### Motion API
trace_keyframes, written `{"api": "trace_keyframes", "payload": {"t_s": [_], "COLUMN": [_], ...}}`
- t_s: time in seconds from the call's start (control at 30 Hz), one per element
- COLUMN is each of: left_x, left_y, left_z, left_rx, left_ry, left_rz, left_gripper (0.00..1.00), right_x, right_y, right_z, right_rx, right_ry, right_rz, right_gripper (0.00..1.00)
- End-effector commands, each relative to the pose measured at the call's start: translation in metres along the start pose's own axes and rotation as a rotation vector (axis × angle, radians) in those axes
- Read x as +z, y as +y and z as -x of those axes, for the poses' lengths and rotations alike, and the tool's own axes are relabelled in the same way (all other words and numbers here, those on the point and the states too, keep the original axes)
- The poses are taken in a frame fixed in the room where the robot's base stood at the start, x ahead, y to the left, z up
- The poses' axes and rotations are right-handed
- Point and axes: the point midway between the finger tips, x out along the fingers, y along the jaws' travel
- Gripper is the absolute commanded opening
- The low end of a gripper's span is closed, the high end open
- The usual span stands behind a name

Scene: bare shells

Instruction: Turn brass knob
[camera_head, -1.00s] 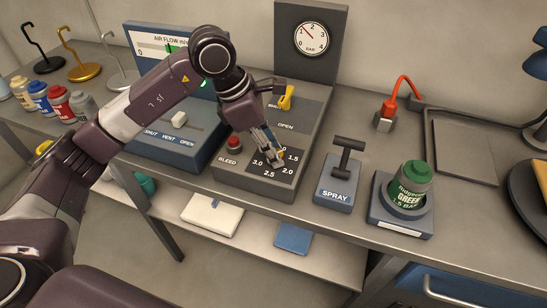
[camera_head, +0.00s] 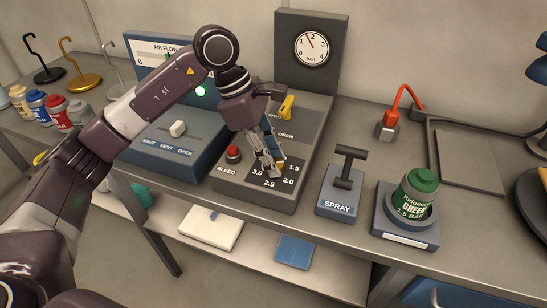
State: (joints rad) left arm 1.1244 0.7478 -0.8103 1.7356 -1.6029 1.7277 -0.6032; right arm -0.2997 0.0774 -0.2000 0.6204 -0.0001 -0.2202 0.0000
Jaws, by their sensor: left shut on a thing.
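My left gripper (camera_head: 269,166) reaches down from the left over the dark dial plate marked 1.5, 2.0, 2.5 and 3.0 on the grey regulator panel (camera_head: 228,184). Its fingers are shut on the brass knob at the middle of that dial. The fingers hide almost all of the knob, so its pointing direction cannot be read. A round pressure gauge (camera_head: 311,47) marked in BAR stands on the upright back plate, its red needle pointing up and a little left. My right gripper is not in view.
A red BLEED button (camera_head: 233,153) and a yellow lever (camera_head: 286,107) sit close to the gripper on the same panel. The blue AIR FLOW console (camera_head: 170,150) lies under my left arm.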

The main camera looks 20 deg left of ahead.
Motion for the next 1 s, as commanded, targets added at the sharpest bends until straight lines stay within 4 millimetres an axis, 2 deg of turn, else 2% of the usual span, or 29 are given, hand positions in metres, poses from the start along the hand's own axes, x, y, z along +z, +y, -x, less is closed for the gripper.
{"api": "trace_keyframes", "payload": {"t_s": [0.1, 0.13, 0.27, 0.53, 0.67, 0.77, 1.0], "left_x": [0.0, 0.0, 0.0, 0.0, 0.0, 0.0, 0.0], "left_y": [0.001, 0.001, 0.001, 0.001, 0.001, 0.001, 0.001], "left_z": [0.002, 0.002, 0.002, 0.001, 0.009, 0.025, 0.076], "left_rx": [0.006, 0.006, 0.005, 0.002, 0.005, 0.007, 0.007], "left_ry": [-0.001, -0.001, -0.001, 0.0, 0.0, -0.001, 0.0], "left_rz": [0.001, 0.001, 0.002, 0.002, 0.002, 0.002, 0.002], "left_gripper": [0.02, 0.29, 0.43, 0.44, 0.44, 0.44, 0.44], "right_x": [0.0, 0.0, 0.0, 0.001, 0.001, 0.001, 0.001], "right_y": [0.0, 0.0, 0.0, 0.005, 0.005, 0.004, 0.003], "right_z": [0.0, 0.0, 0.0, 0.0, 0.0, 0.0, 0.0], "right_rx": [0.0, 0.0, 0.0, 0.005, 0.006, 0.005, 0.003], "right_ry": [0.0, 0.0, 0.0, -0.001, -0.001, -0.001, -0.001], "right_rz": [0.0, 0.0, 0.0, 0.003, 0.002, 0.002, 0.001], "right_gripper": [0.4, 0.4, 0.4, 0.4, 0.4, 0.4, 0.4]}}
